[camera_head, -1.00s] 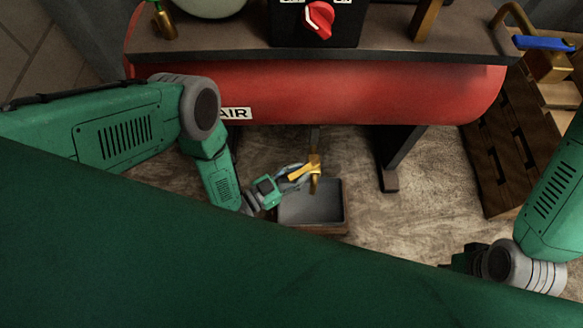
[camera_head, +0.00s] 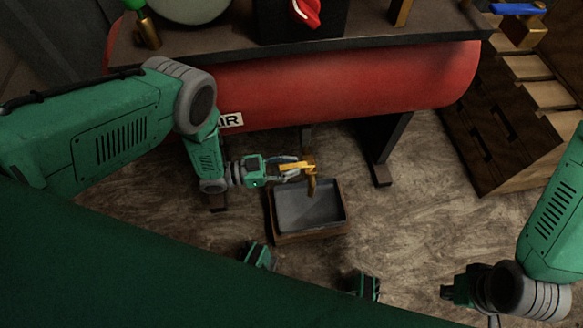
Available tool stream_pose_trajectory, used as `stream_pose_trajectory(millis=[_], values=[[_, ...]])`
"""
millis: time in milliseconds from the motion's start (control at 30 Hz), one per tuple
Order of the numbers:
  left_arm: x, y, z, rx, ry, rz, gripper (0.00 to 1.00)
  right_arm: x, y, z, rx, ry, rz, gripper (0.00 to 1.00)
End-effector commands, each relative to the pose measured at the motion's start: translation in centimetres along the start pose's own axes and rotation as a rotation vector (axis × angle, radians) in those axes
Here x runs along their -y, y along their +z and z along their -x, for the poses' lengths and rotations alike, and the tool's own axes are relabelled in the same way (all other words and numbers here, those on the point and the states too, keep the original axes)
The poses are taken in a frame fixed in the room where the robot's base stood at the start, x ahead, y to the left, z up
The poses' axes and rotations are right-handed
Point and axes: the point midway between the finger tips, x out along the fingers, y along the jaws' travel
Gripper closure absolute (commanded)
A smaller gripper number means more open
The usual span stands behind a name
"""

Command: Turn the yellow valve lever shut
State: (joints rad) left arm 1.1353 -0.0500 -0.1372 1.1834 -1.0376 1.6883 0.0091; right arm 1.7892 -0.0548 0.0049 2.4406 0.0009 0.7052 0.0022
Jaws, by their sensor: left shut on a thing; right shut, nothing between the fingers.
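The yellow valve lever (camera_head: 293,166) sits on a small brass drain valve (camera_head: 311,180) under the red air tank (camera_head: 350,85). The lever points left from the valve, roughly level in the picture. My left gripper (camera_head: 291,170) reaches in from the left and is shut on the lever; its fingers partly hide it. My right gripper (camera_head: 449,291) is at the lower right, far from the valve, small and dark in the picture. It is shut and empty.
An open grey tray (camera_head: 310,207) stands on the floor below the valve. Tank legs (camera_head: 388,150) stand to its right. Floor between tray and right arm is clear.

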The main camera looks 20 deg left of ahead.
Motion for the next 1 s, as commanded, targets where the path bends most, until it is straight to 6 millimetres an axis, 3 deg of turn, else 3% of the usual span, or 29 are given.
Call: stream_pose_trajectory(millis=[367,400,467,800,1000], values=[[0.2,0.1,0.1,0.006,0.001,-0.003,1.0,0.0,0.0,0.0,0.0,0.0,0.0,1.0],[0.2,0.1,0.1,0.006,0.001,-0.003,0.79,0.0,0.0,0.0,0.0,0.0,0.0,1.0],[0.2,0.1,0.1,0.005,0.001,-0.003,0.62,0.0,0.0,0.0,0.0,0.0,0.0,1.0],[0.2,0.0,0.3,0.004,0.001,-0.002,0.62,0.0,0.1,0.0,-0.002,0.0,0.0,1.0],[0.2,0.1,3.0,0.006,0.0,-0.002,0.62,0.0,0.1,0.1,-0.002,0.0,0.0,1.0]])
